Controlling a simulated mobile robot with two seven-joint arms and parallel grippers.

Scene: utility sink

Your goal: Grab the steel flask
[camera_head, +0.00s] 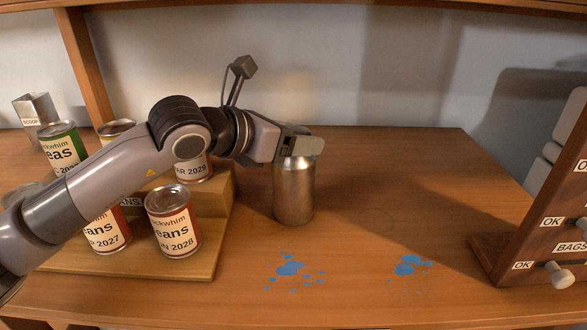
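The steel flask (293,195) is a brushed metal cylinder standing upright on the wooden counter, right of the stepped can stand. My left gripper (308,146) reaches in from the left and is at the flask's top, covering its upper end. The finger area is small and seen from the side, so I cannot tell whether the fingers are open, shut, or gripping the flask. My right gripper is not in view.
Several cans, such as the bean can (173,222), stand on and around the wooden stepped stand (210,235) at left. A metal scoop box (36,112) is behind. Blue splashes (290,270) mark the counter (400,180). A wooden rack with pegs (545,215) stands at right.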

